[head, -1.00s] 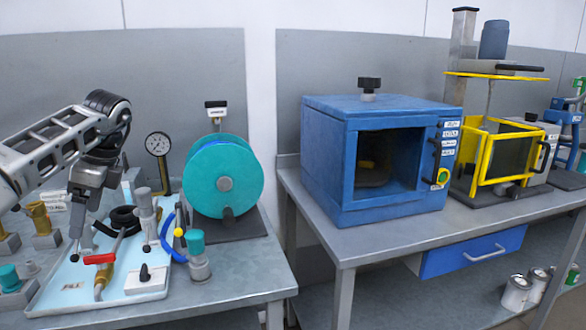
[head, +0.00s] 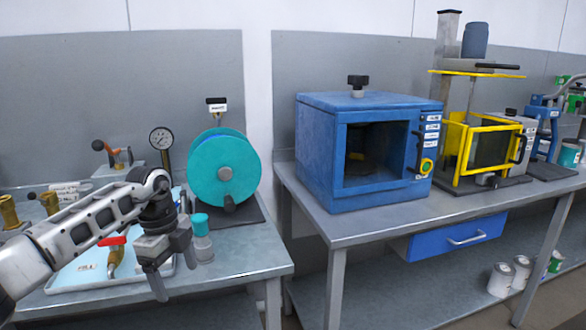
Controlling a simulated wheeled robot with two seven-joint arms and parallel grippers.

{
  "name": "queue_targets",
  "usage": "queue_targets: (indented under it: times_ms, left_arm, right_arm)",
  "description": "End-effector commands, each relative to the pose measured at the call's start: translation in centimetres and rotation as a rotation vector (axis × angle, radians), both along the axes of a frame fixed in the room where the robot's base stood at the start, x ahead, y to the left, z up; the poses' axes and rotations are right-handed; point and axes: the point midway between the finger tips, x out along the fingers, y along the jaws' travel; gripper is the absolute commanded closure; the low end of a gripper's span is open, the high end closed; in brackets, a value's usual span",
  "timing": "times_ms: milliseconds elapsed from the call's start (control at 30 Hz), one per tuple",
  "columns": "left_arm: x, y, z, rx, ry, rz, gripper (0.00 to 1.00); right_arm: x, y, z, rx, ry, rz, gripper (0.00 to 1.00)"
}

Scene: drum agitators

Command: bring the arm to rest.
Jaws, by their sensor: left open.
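My left arm comes in from the left in the head view. Its gripper (head: 166,274) points down near the front edge of the left table (head: 236,256), in front of the light-blue tray (head: 75,272). The jaws are open and I see nothing between them. The arm hides part of the tray and its fittings. A red-handled brass valve (head: 115,255) shows on the tray behind the arm. My right gripper is not in view.
A teal reel (head: 205,170), a pressure gauge (head: 161,139) and a teal-capped bottle (head: 201,240) stand behind and right of the gripper. A blue oven (head: 318,160) and a yellow-framed machine (head: 455,150) stand on the right table (head: 350,222). Paint cans (head: 501,280) sit below.

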Motion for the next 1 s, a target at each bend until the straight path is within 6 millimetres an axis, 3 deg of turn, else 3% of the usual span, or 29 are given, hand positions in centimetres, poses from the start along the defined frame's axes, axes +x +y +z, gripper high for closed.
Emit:
queue_targets:
  times_ms: [33,100,233,333,400,467,567,667,767,833,900,1000]
  left_arm:
    - [-0.8,-2.8,-2.1,-0.093,0.003,-0.071,0.20]
    - [-2.2,-7.3,-4.4,-0.255,-0.011,-0.171,0.20]
    - [-5.8,-16.3,-7.0,-0.631,-0.077,-0.308,0.20]
    - [-9.3,-22.9,-6.8,-0.984,-0.178,-0.316,0.20]
    - [-10.9,-25.7,-5.5,-1.207,-0.275,-0.241,0.20]
    - [-11.8,-26.9,-4.4,-1.363,-0.366,-0.129,0.20]
    - [-12.3,-26.4,-3.3,-1.531,-0.516,0.142,0.20]
    - [-12.4,-23.5,-4.3,-1.564,-0.636,0.479,0.20]
    - [-13.5,-19.3,-7.4,-1.471,-0.693,0.829,0.20]
    - [-15.4,-16.2,-10.5,-1.345,-0.687,1.050,0.20]
    - [-18.0,-13.5,-13.7,-1.201,-0.648,1.226,0.20]
    - [-22.0,-10.9,-17.1,-1.026,-0.565,1.382,0.20]
  right_arm:
    - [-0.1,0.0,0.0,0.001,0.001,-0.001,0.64]
    - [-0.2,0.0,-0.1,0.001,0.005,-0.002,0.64]
    - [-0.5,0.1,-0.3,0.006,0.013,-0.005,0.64]
    - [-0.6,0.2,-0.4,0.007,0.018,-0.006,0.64]
    - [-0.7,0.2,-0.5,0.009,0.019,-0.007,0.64]
    - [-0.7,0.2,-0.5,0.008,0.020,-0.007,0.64]
    - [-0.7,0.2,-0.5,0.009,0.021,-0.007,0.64]
    - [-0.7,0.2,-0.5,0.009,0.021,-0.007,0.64]
    - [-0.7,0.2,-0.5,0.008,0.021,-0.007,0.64]
    - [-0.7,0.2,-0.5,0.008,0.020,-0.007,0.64]
    - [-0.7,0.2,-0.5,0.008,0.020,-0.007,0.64]
    - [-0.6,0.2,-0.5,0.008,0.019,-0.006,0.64]
